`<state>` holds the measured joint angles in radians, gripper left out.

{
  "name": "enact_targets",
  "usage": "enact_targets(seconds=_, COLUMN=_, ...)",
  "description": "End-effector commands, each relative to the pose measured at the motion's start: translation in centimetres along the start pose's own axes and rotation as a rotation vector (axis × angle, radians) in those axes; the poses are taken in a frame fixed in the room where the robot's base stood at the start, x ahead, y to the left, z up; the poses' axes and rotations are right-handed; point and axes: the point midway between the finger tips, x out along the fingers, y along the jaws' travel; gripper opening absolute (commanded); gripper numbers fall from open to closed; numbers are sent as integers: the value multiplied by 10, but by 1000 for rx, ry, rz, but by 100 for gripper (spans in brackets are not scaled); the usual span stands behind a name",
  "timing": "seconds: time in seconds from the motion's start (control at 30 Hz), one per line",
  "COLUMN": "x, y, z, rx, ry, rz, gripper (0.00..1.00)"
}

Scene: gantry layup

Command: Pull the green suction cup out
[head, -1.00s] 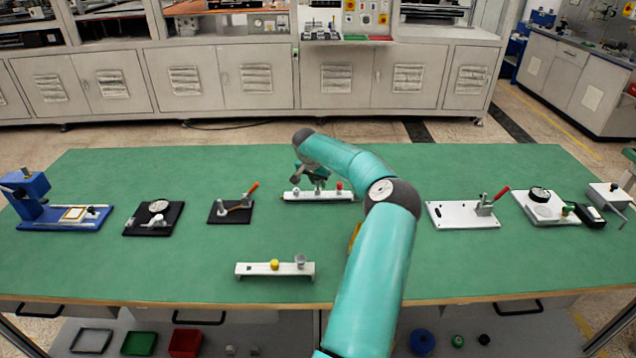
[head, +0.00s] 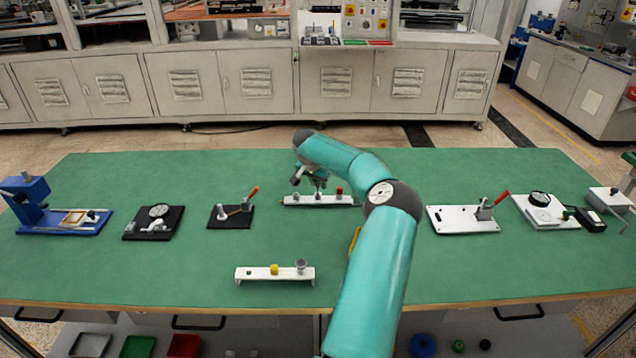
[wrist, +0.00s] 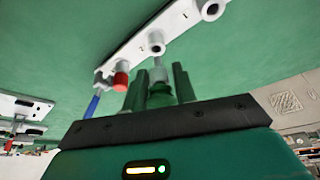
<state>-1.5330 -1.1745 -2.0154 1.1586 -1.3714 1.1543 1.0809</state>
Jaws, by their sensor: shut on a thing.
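The green suction cup (wrist: 160,92) is between the fingers of my gripper (wrist: 156,82) in the wrist view, and the gripper is shut on it. A pale stem rises from the cup toward the white rail (wrist: 128,46). The stem's tip appears just apart from the dark-holed socket by mark 2 (wrist: 156,47). In the head view, my gripper (head: 318,183) is over the far white rail (head: 338,200). The cup is too small to make out there.
A red cup (wrist: 120,79) sits on the same rail beside my gripper. A near white rail (head: 262,279) carries a yellow cup (head: 274,269) and a grey one (head: 301,266). A clamp fixture (head: 228,219) stands left, another (head: 465,219) right.

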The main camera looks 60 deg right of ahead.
Motion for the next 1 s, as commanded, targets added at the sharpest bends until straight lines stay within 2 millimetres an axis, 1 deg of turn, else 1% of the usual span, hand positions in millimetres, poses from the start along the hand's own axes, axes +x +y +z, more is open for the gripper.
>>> enact_targets(seconds=0.17, x=-3, y=0, z=-1, rx=0, ry=1, rz=0, gripper=0)
enact_targets(seconds=0.73, x=-30, y=0, z=-13, rx=1, ry=1, rz=0, gripper=0)
enact_targets(seconds=1.0, x=-33, y=0, z=-14, rx=0, ry=0, rz=0, gripper=0)
